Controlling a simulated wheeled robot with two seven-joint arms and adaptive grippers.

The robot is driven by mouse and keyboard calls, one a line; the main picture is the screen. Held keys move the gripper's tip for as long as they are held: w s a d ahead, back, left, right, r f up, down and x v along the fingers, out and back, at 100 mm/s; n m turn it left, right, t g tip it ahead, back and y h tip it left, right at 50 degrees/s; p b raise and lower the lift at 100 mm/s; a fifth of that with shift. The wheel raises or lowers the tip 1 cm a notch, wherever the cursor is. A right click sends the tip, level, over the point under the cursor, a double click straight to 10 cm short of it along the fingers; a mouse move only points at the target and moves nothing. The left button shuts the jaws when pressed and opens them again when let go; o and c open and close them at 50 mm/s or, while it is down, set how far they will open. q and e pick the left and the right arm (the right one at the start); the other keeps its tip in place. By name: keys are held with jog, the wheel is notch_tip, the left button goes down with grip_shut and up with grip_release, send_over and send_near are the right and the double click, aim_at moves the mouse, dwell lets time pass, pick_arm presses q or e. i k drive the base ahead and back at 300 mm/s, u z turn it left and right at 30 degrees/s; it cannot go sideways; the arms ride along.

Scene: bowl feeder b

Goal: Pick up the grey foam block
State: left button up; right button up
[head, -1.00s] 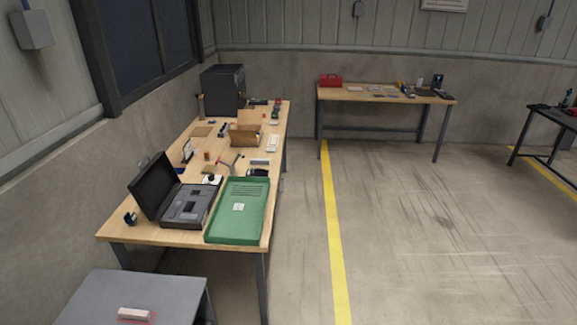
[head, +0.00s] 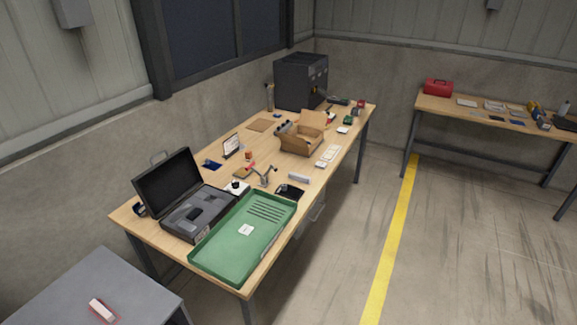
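An open black case (head: 168,182) stands at the near left of the wooden workbench (head: 190,152). Its grey insert (head: 212,207) has dark recesses, and a small dark block-like shape (head: 193,214) shows in it. A small light grey bar (head: 299,178) lies on the bench beyond the green tray. I cannot tell whether either of these is the grey foam block. Neither of my grippers is in view.
A green tray (head: 215,272) sits at the bench's near edge, right of the case. A cardboard box (head: 301,144) and a dark cabinet (head: 300,82) stand farther back. A grey table (head: 85,290) is at lower left. The floor (head: 455,250) right of the bench is clear.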

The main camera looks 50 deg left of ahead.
aim_at(297, 177)
jog(key=u, duration=0.6)
jog(key=i, duration=1.55)
jog(key=u, duration=1.85)
jog(key=i, duration=0.75)
jog(key=u, duration=0.75)
